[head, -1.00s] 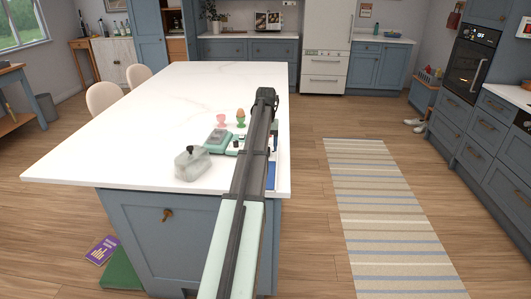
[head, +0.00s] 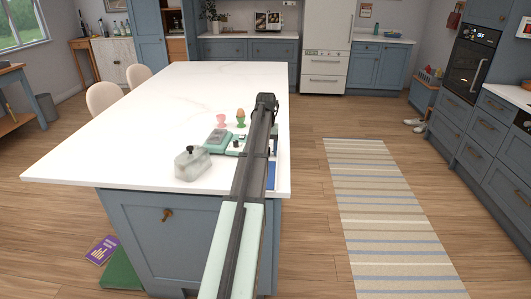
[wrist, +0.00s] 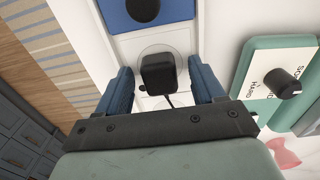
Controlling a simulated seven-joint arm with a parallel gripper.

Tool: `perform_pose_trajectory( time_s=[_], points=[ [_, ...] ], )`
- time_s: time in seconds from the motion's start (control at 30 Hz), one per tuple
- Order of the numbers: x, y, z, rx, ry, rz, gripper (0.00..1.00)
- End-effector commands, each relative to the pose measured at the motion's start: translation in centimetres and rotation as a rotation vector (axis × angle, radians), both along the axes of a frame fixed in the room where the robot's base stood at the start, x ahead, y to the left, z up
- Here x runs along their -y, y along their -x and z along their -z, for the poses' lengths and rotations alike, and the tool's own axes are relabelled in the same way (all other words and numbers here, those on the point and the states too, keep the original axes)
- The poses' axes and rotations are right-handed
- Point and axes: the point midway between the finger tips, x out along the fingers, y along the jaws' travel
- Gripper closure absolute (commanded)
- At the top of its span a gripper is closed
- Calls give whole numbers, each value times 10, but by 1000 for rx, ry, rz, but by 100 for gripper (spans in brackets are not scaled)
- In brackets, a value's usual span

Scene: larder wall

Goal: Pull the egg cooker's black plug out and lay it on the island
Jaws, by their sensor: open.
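The black plug (wrist: 158,75) sits in a round white socket in the wrist view, with a thin black cord at its lower side. My gripper (wrist: 160,65) is open, one blue finger on each side of the plug, with a gap on both sides. A teal and white unit (wrist: 262,75) with a black dial and hard/soft lettering, seemingly the egg cooker's, is at the right. In the head view, teal cooker parts (head: 216,141) lie on the white island (head: 150,120); my arm hides the plug there.
A blue panel (wrist: 178,12) with a black knob adjoins the socket. The island's far and left parts are mostly clear.

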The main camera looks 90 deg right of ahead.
Motion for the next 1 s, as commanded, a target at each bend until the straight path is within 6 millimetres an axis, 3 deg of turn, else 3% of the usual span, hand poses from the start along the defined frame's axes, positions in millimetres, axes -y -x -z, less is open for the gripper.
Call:
perform_pose_trajectory(
  time_s=[0.5, 1.0],
  points=[
    [0, 0, 0, 0, 0, 0, 32],
    [0, 0, 0, 0, 0, 0, 80]
  ],
)
